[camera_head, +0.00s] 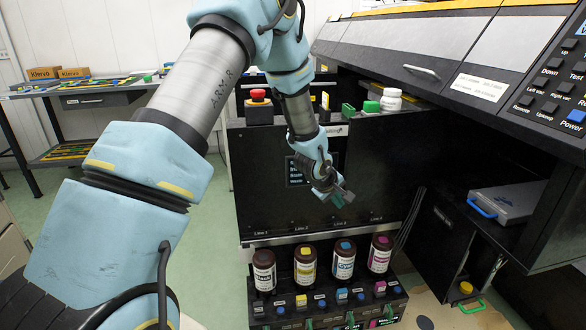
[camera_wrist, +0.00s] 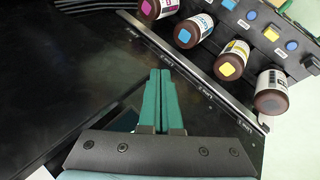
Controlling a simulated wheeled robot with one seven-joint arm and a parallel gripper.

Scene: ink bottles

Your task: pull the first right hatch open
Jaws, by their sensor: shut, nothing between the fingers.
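My gripper (camera_head: 342,198) is shut and empty, in front of the black front panel (camera_head: 262,170) marked with line labels. In the wrist view its green fingers (camera_wrist: 161,78) lie together over the dark panel, apart from any handle. On the machine's right side, a low black compartment has a door with a green handle (camera_head: 471,307) at its foot. A grey flat box with a blue handle (camera_head: 482,208) sits above it. A long cover with a metal handle (camera_head: 422,72) runs along the upper machine. I cannot tell which of these is the first right hatch.
Several brown ink bottles (camera_head: 264,271) stand in a row below the panel; they also show in the wrist view (camera_wrist: 271,101). A red button (camera_head: 258,95) and a white bottle (camera_head: 391,99) are on top of the panel. Green floor (camera_head: 215,215) is open at left.

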